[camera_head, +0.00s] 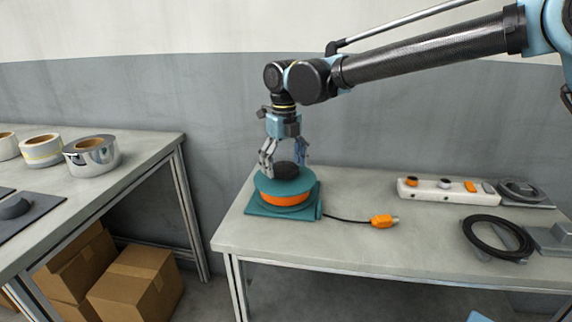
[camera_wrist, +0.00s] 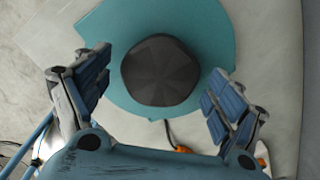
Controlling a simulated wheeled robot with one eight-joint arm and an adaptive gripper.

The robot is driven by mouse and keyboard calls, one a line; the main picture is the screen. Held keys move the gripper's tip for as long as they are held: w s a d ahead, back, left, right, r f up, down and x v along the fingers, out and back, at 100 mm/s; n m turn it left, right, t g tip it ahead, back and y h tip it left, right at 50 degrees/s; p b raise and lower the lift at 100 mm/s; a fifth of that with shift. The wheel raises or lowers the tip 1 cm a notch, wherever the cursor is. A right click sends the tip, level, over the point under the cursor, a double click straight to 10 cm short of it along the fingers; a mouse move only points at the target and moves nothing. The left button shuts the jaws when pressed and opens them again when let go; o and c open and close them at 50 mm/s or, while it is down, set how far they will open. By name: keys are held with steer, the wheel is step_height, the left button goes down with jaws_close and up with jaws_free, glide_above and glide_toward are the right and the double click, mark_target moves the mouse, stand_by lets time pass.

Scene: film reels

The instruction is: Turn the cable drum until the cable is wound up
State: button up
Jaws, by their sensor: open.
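The cable drum (camera_head: 287,199) stands on the right table, with a teal top disc, an orange band and a teal square base (camera_head: 256,210). A dark faceted knob (camera_head: 287,170) sits on top; it also shows in the wrist view (camera_wrist: 160,71). A black cable (camera_head: 345,219) runs out from the drum to an orange plug (camera_head: 381,221) on the table. My gripper (camera_head: 283,164) points down over the drum. Its fingers (camera_wrist: 155,100) are spread apart on either side of the knob with gaps on both sides. Whether the fingertips reach knob height is hard to tell.
A white power strip (camera_head: 445,191), a black cable coil (camera_head: 497,238) and grey metal parts (camera_head: 552,240) lie at the right. The left table (camera_head: 120,185) holds tape rolls (camera_head: 91,156). Cardboard boxes (camera_head: 135,282) stand below it. The tabletop in front of the drum is clear.

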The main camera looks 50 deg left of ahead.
step_height(320, 180, up, 12)
stand_by(0.6)
